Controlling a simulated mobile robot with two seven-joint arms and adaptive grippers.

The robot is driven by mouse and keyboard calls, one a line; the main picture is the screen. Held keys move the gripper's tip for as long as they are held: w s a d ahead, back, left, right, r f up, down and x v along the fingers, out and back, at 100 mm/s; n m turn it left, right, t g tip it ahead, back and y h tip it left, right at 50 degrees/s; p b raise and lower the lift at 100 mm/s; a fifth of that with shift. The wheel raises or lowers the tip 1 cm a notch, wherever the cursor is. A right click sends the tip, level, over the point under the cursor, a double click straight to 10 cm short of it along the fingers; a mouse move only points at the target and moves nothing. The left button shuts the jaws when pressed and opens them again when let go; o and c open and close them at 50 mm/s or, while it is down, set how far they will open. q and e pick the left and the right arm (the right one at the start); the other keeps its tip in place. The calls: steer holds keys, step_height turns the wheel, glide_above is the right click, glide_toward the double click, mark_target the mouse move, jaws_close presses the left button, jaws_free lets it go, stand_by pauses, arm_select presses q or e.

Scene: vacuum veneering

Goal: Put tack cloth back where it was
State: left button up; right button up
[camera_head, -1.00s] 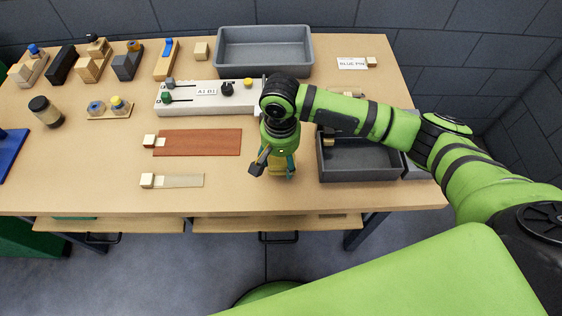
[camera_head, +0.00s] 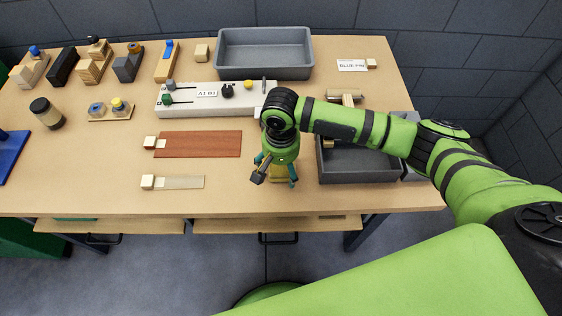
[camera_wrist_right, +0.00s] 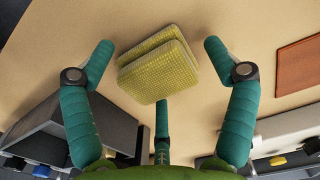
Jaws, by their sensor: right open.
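The tack cloth (camera_wrist_right: 158,68) is a yellow, waffle-textured folded pad. In the right wrist view it lies on the tabletop, between and beyond the spread fingers. In the head view a bit of the yellow cloth (camera_head: 278,171) shows under my right gripper (camera_head: 275,179), near the table's front edge. The rest of it is hidden by the gripper. My right gripper, with teal fingers (camera_wrist_right: 160,62) in the wrist view, is open, with a clear gap between each side finger and the cloth. My left gripper is not in view.
A dark grey tray (camera_head: 360,176) stands close to the right of the gripper. A reddish veneer sheet (camera_head: 200,144) and a pale strip (camera_head: 183,182) lie to the left. A white control panel (camera_head: 198,106) and a large grey bin (camera_head: 264,74) stand behind.

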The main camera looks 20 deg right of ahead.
step_height(320, 180, up, 12)
steer(key=b, duration=0.1)
steer(key=shift+r, duration=0.15)
